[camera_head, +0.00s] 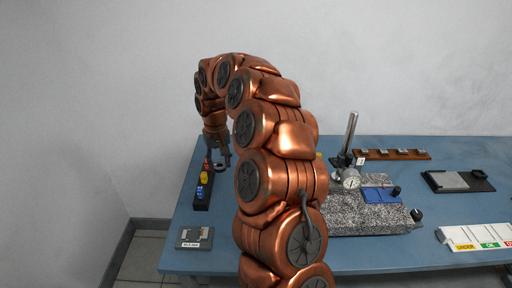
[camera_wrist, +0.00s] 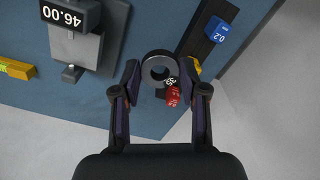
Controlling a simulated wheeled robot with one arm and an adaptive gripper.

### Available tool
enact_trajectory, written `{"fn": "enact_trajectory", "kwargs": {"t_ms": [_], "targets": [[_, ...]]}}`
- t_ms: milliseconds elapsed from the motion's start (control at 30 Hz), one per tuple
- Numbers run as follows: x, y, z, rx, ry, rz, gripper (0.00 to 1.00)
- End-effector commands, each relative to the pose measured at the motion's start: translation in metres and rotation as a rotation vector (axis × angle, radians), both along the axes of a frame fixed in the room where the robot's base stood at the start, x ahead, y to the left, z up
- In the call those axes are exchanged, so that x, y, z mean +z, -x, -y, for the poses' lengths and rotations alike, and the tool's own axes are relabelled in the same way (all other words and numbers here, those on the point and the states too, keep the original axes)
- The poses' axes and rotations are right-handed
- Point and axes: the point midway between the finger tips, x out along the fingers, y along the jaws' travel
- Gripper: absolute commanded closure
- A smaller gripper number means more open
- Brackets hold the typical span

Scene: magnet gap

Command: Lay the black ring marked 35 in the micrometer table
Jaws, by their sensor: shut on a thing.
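The ring (camera_wrist: 148,73), grey-black with a dark hole, sits between the fingertips of my gripper (camera_wrist: 162,74) in the wrist view. The gripper is shut on it. A "35" shows at its lower right edge. In the head view my gripper (camera_head: 220,163) is above the left back of the table; the ring is hard to make out there. A grey device (camera_wrist: 82,48) with a dark display reading 46.00, seen upside down, looks like the micrometer table. It lies up and left of the ring in the wrist view; my arm seems to hide it in the head view.
A black rail (camera_head: 202,203) with red, yellow and blue (camera_head: 204,178) blocks lies beside my gripper. A small labelled holder (camera_head: 195,237) is at the front left. A granite plate (camera_head: 365,219) with a dial gauge (camera_head: 350,179) stands at right. A brass bar (camera_wrist: 17,68) lies left.

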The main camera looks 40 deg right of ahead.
Motion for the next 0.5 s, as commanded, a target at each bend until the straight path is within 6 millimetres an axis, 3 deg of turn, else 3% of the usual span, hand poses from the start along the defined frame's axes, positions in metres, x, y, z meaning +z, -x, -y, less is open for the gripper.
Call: {"fn": "enact_trajectory", "kwargs": {"t_ms": [33, 200, 333, 500], "targets": [[0.003, 0.003, 0.025, -0.039, 0.001, 0.002, 0.88], [0.008, 0.013, 0.083, -0.119, 0.001, 0.004, 0.88], [0.009, 0.021, 0.110, -0.157, 0.000, 0.005, 0.88], [0.009, 0.025, 0.123, -0.176, -0.001, 0.005, 0.88]]}}
